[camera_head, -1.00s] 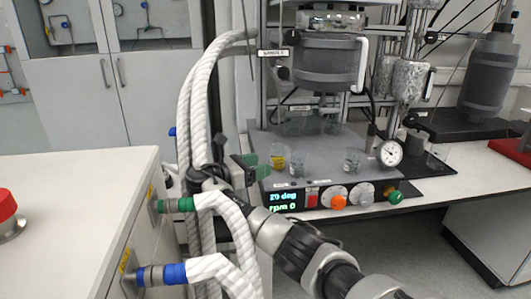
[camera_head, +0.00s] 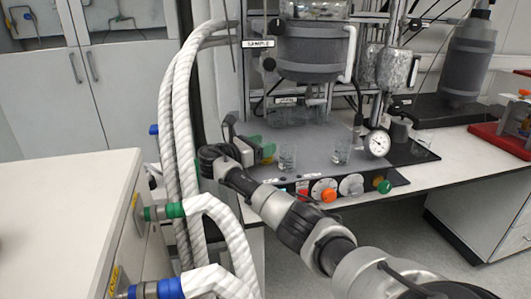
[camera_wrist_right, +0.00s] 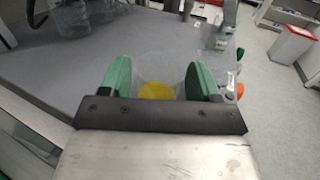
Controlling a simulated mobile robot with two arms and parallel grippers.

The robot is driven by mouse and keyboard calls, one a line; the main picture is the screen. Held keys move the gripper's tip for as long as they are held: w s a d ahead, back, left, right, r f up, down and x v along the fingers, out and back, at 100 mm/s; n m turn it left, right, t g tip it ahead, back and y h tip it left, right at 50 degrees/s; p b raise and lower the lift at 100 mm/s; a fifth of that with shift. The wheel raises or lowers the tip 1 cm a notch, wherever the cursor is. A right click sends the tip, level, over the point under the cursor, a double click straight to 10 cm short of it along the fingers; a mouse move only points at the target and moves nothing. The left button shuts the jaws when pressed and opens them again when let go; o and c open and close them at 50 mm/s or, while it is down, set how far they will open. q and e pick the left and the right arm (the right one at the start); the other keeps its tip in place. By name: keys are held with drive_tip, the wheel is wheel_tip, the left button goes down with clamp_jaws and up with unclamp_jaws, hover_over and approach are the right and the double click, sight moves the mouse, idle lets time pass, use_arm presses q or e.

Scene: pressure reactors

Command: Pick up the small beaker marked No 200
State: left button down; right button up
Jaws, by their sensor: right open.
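My right gripper (camera_head: 262,148) has green fingers and is over the left part of the reactor's grey deck. In the right wrist view its fingers (camera_wrist_right: 160,80) are open, one on each side of a clear beaker with yellow contents (camera_wrist_right: 157,91). I cannot tell whether they touch it. In the head view this beaker is mostly hidden by the gripper. A second clear beaker (camera_head: 288,157) stands just to its right, and a third (camera_head: 341,151) farther right. No "No 200" marking is readable on any beaker. My left gripper is not in view.
The grey reactor vessel (camera_head: 316,52) hangs above the deck. A round gauge (camera_head: 378,143) stands right of the beakers. Knobs, including an orange one (camera_head: 324,190), line the front panel. White wrapped hoses (camera_head: 181,100) rise at left. A white counter (camera_head: 60,205) fills the left foreground.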

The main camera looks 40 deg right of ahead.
drive_tip(key=shift+s+d, duration=0.15)
drive_tip(key=shift+d, duration=0.55)
drive_tip(key=c, duration=0.8)
